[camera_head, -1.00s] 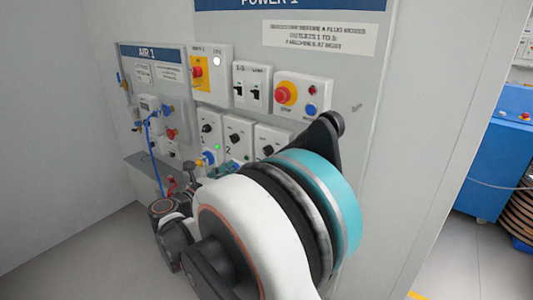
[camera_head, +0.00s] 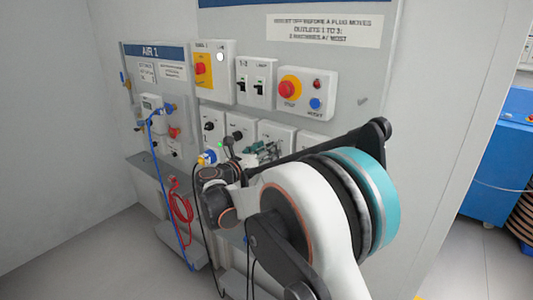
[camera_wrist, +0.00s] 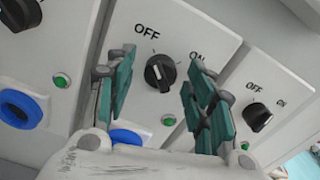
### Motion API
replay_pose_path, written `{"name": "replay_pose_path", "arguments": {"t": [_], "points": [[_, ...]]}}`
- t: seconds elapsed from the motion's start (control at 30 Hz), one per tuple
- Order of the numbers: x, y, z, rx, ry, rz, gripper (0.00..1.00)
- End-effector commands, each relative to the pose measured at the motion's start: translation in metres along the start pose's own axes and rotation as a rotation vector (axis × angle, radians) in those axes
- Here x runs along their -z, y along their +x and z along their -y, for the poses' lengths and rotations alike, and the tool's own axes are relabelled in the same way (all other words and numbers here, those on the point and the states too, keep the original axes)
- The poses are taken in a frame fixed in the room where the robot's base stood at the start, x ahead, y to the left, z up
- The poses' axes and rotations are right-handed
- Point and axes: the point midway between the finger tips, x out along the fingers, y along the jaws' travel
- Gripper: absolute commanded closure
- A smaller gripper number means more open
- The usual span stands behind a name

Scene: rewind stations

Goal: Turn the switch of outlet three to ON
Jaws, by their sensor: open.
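My gripper (camera_wrist: 160,98) is open, its two green-padded fingers spread to the left and right of a black rotary switch (camera_wrist: 160,73) in the wrist view. The switch is on a white outlet box (camera_wrist: 185,25) marked OFF and ON, and its pale mark points roughly towards OFF. Nothing is between the fingers except this switch behind them, and no contact shows. In the head view my gripper (camera_head: 262,150) is in front of the third white outlet box (camera_head: 276,130) from the left, hiding its switch. The outlet's number is not readable.
A neighbouring outlet switch (camera_wrist: 257,116) is close on the right, and a blue socket (camera_wrist: 20,108) is at left. Above the outlets are breakers (camera_head: 255,84) and a box with a red stop button (camera_head: 290,88). A blue hose (camera_head: 160,185) and cables hang at left.

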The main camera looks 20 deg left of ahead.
Motion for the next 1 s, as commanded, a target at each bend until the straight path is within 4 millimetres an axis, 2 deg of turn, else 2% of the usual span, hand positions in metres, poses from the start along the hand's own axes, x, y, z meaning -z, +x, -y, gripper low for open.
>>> {"name": "replay_pose_path", "arguments": {"t": [0.23, 0.27, 0.43, 0.77, 1.0], "points": [[-0.0002, 0.0009, 0.0001, 0.000, 0.000, 0.000, 0.51], [-0.0002, 0.0008, 0.0001, 0.000, 0.000, 0.000, 0.55], [-0.0001, 0.0008, 0.0001, 0.000, 0.000, 0.000, 0.94], [-0.0004, 0.0007, 0.0001, 0.000, 0.019, 0.000, 0.95], [-0.0010, 0.0008, 0.0002, 0.000, 0.125, 0.000, 0.95]]}}
